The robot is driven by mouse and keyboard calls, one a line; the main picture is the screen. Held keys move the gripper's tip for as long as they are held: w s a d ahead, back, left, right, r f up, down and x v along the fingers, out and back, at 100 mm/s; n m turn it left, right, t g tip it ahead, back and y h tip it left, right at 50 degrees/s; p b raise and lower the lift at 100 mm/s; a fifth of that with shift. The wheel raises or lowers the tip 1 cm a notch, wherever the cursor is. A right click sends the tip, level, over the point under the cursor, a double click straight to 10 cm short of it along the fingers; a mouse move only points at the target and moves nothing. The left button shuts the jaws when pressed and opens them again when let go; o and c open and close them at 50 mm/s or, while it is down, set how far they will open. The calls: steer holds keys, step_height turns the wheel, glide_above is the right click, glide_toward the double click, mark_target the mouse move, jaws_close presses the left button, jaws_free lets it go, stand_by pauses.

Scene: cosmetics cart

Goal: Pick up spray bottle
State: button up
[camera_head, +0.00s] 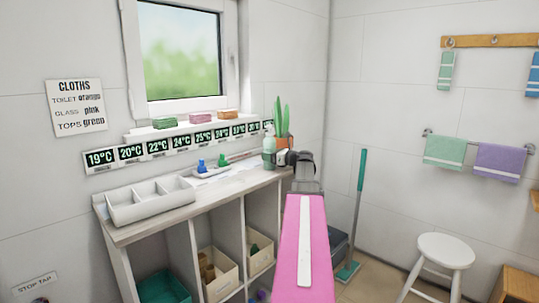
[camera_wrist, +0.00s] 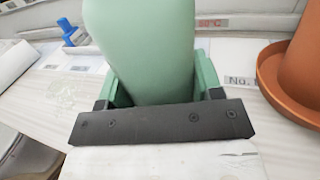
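The spray bottle (camera_head: 269,152) is pale green and stands upright near the right end of the counter in the head view. In the wrist view the bottle (camera_wrist: 150,50) fills the upper middle, and its top runs out of the picture. My gripper (camera_head: 279,157) is at the bottle, coming from the right in the head view. In the wrist view my gripper (camera_wrist: 160,85) has one green-padded finger on each side of the bottle. I cannot tell whether both pads touch it. The fingertips and the bottle's base are partly hidden.
A potted cactus (camera_head: 282,125) stands close behind; its terracotta pot (camera_wrist: 292,75) is right of my gripper. Small blue and green items (camera_head: 202,166) sit left of the bottle. A white divided tray (camera_head: 150,203) is at the counter's left. A broom (camera_head: 360,205) stands at right.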

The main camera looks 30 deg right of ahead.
mark_target(269, 147)
steer(key=c, duration=0.4)
steer(key=shift+o, duration=0.2)
steer(key=shift+r, duration=0.6)
step_height(269, 147, up, 2)
steer(key=shift+r, duration=0.25)
steer(key=s+a+r, duration=0.1)
steer(key=a+r, duration=0.6)
steer(key=a, duration=0.4)
steer(key=shift+s+a+r, duration=0.15)
steer(key=shift+s+a, duration=0.15)
steer(key=shift+s, duration=0.05)
